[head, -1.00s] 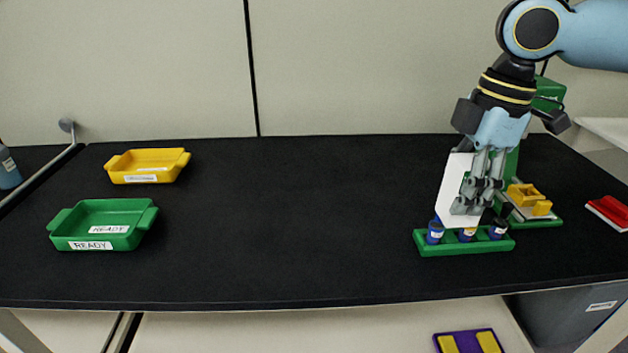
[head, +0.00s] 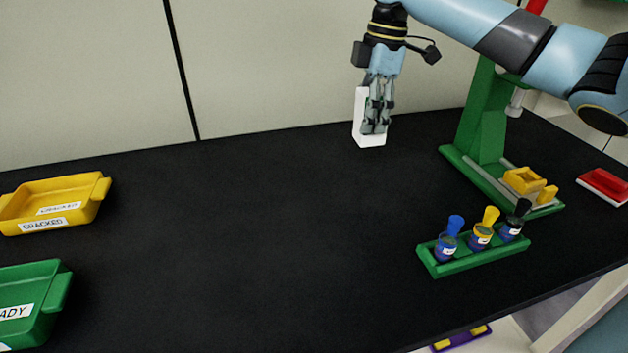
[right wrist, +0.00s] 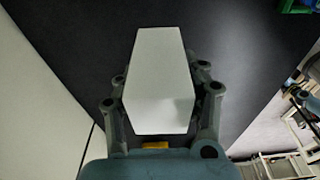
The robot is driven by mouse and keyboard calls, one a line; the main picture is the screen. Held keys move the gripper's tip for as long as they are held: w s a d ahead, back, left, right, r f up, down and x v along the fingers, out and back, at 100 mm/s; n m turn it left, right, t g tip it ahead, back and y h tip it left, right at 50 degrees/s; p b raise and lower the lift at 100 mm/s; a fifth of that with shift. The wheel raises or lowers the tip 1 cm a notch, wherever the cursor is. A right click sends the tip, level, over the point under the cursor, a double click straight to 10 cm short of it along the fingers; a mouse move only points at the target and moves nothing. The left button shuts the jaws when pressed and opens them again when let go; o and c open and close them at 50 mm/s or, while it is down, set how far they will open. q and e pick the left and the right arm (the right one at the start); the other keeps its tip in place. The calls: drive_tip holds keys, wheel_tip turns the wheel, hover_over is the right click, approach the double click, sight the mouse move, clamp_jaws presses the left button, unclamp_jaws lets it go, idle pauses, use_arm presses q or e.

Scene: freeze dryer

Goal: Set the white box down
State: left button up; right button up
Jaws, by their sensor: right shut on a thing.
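The white box (head: 360,125) is upright in my right gripper (head: 376,120), at the back of the black table (head: 250,230) near the wall. In the head view the fingers cover much of its right side. In the right wrist view the box (right wrist: 160,85) sits between the two fingers, which are shut on it. I cannot tell whether its bottom touches the table or hangs just above. My left gripper is not in view.
A green rack (head: 475,258) with several capped bottles stands front right. Behind it is a green press (head: 485,120) with a yellow fixture (head: 525,181). A yellow tray (head: 60,200) and a green tray (head: 40,300) are at left. The table middle is clear.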

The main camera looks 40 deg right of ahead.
drive_tip(key=shift+w+a+f+p, duration=0.45)
drive_tip(key=shift+a+f, duration=1.05)
drive_tip(key=shift+a, duration=0.5)
drive_tip(key=shift+w+a+f+p, duration=0.35)
drive_tip(key=shift+a+f+p, duration=0.1)
drive_tip(key=shift+a+f, duration=1.3)
drive_tip(key=shift+w+a+f+p, duration=0.45)
drive_tip(key=shift+a+f, duration=0.85)
drive_tip(key=shift+a, duration=0.9)
drive_tip(key=shift+s+f, duration=0.1)
drive_tip(key=o, duration=1)
drive_tip(key=shift+o, duration=0.2)
